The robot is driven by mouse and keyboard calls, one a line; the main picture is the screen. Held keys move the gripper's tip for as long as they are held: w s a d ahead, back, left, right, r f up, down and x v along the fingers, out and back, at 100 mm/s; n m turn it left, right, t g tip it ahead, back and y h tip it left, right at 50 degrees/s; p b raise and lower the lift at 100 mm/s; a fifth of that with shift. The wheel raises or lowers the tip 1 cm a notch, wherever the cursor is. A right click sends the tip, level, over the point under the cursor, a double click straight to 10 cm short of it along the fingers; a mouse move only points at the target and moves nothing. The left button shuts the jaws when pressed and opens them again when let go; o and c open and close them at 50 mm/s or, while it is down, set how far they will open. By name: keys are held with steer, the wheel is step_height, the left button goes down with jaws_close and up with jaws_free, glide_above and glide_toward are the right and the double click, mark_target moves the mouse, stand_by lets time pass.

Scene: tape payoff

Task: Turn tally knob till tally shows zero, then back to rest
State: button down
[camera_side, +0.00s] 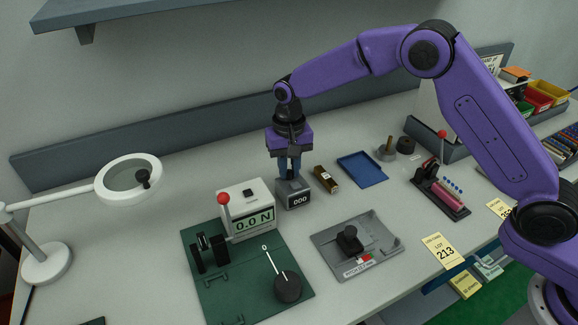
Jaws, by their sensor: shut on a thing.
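The tally (295,198) is a small dark grey box on the bench, and its display reads 000. Its knob is on top, mostly hidden between my fingers. My gripper (290,174) points straight down over the tally and is shut on the knob. The fingers look blue below the purple gripper body.
A force gauge (247,219) reading 0.0 N stands left of the tally on a green plate (220,290). A brown block (326,179) lies close on the right, with a blue tray (362,169) beyond. A grey fixture (330,242) sits in front. A magnifier lamp (128,177) stands far left.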

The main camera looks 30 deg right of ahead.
mark_target(289, 172)
steer(key=shift+n, duration=2.9)
steer(key=c, duration=1)
jaws_free()
step_height(289, 172, up, 18)
steer(key=shift+f, duration=0.25)
steer(key=shift+s, duration=0.1)
